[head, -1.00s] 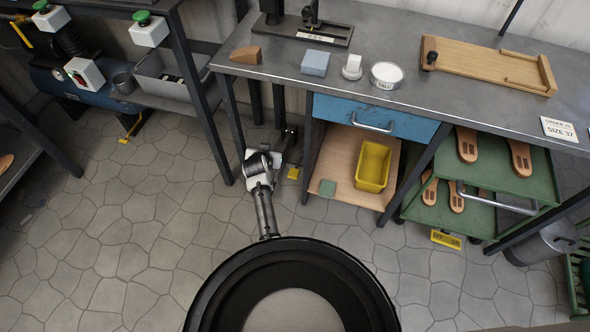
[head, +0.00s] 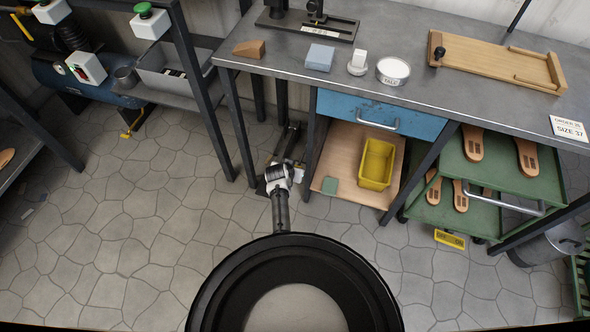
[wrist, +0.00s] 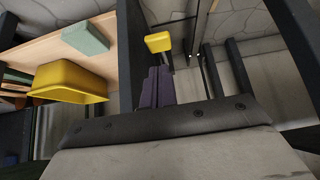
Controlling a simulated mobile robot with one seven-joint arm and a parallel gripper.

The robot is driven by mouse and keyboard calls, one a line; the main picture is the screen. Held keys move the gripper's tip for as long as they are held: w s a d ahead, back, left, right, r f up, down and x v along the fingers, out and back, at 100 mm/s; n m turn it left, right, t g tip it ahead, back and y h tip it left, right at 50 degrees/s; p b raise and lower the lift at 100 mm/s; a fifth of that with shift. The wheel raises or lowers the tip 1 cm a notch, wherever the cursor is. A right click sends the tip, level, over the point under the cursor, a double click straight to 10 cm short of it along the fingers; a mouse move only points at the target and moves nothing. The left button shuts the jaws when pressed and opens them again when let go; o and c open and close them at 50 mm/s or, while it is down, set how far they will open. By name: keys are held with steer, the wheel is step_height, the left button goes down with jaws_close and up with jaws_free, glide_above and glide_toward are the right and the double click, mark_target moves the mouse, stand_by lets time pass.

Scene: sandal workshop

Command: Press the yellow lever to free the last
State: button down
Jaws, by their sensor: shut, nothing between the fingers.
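The yellow lever (wrist: 158,42) shows in the wrist view as a small yellow pad low near the floor, just beyond my fingertips. In the head view my own arm and wrist largely hide that spot beside the bench legs. My gripper (wrist: 154,72) is shut and empty, its dark fingers pointing toward the yellow pad. A small gap seems to remain, but I cannot tell touch for sure. A black stand (head: 306,25) on the bench is cut off by the top edge. I cannot make out a last in it.
The bench (head: 278,65) stands above, with a blue drawer (head: 345,110). A yellow bin (head: 377,164) and green block (head: 330,185) sit on the low wooden shelf. A green trolley (head: 490,185) stands right. Floor (head: 130,230) in front is clear.

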steer(key=b+x, duration=0.2)
steer(key=x, duration=0.4)
steer(key=shift+w+f, duration=0.25)
steer(key=shift+f, duration=0.05)
